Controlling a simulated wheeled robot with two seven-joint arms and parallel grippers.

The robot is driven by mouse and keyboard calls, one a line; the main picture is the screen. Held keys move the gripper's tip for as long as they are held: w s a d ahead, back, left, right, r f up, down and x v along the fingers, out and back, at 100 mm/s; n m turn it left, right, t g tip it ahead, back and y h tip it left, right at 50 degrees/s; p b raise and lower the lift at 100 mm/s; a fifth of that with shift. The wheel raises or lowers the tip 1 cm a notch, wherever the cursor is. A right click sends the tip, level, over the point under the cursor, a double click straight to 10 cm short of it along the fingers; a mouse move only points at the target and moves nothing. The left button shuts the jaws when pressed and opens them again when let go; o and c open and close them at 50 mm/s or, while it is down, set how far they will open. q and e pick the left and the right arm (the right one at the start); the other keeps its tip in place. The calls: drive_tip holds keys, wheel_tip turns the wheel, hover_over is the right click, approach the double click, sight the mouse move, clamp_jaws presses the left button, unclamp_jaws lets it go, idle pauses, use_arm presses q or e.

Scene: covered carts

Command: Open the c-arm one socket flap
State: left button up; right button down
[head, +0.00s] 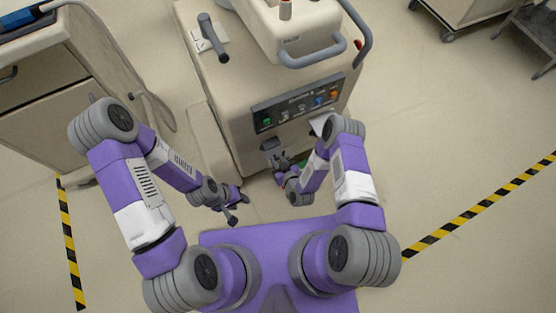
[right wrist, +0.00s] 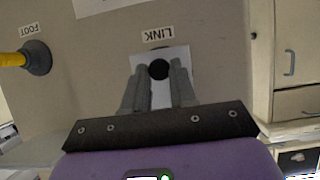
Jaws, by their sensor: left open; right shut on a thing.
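The c-arm one cart (head: 225,85) stands in front of me, with its front face below a dark button panel (head: 300,105). In the right wrist view a pale square socket flap (right wrist: 174,60) sits under an upside-down LINK label (right wrist: 157,34), with a round black spot (right wrist: 159,69) on it. My right gripper (right wrist: 157,76) is at the flap, one finger on each side of the black spot, shut on the flap. In the head view my right gripper (head: 271,148) is close to the cart's front. My left gripper (head: 233,208) is open and empty, low and left, apart from the cart.
A beige drawer cart (head: 50,100) stands at the left, another cart (head: 465,10) at the upper right. The floor on the right is clear up to a striped tape line (head: 480,208).

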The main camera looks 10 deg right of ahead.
drive_tip(key=r+g+p, duration=0.1)
drive_tip(key=p, duration=0.1)
drive_tip(key=s+r+g+h+p, duration=0.1)
drive_tip(key=g+p, duration=0.1)
drive_tip(key=shift+s+d+p, duration=0.1)
drive_tip(key=shift+d+p, duration=0.05)
drive_tip(key=shift+p, duration=0.15)
drive_tip(key=shift+s+d+r+g+h+p, duration=0.15)
drive_tip(key=shift+r+g+h+p, duration=0.1)
drive_tip(key=shift+g+p, duration=0.3)
drive_tip(key=shift+s+a+r+g+h+p, duration=0.15)
drive_tip(key=shift+r+g+p, duration=0.15)
drive_tip(key=shift+g, duration=0.35)
drive_tip(key=shift+d+g, duration=0.15)
drive_tip(key=shift+g, duration=0.15)
drive_tip(key=shift+s, duration=0.1)
drive_tip(key=c, duration=0.9)
unclamp_jaws()
drive_tip(key=shift+c, duration=0.2)
drive_tip(key=p, duration=0.3)
approach(277, 160)
drive_tip(key=shift+v, duration=1.45)
drive_tip(key=shift+s, duration=0.1)
